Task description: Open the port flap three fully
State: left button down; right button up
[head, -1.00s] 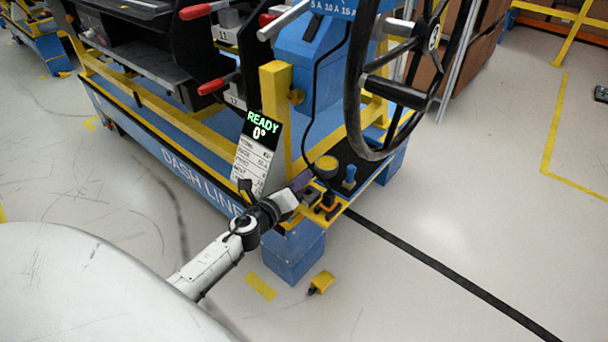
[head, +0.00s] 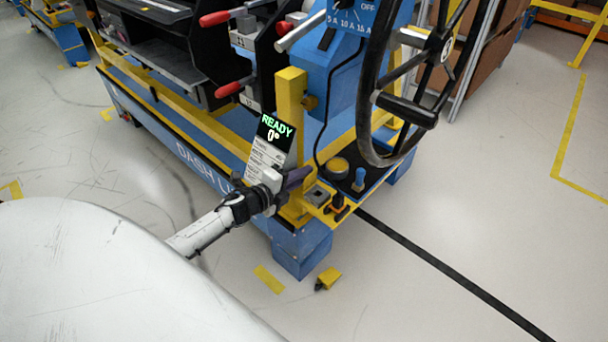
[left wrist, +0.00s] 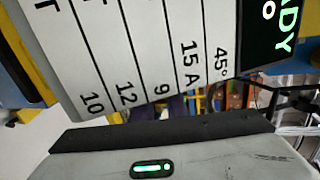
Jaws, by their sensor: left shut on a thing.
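My left gripper (head: 296,178) reaches from the lower left to the cart's near corner, in front of the yellow post and beside the READY 0° display card (head: 268,146). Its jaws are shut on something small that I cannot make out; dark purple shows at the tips. A small grey box (head: 317,195) sits just right of the tips on the yellow corner ledge. No flap marked three can be made out. In the left wrist view the card (left wrist: 140,50) fills the upper part, close to the gripper body. My right gripper is not in view.
A black steering wheel (head: 376,100) stands above the corner. A yellow round part (head: 337,167), a blue plug (head: 359,180) and an orange-black knob (head: 337,206) sit near the grey box. A yellow piece (head: 329,277) lies on the floor.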

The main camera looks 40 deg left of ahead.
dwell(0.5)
pick_arm(q)
jog(key=c, duration=1.7)
grip_release()
jog(key=shift+c, duration=0.2)
jog(key=shift+s, duration=0.1)
jog(key=p+v, duration=0.2)
jog(key=v, duration=0.8)
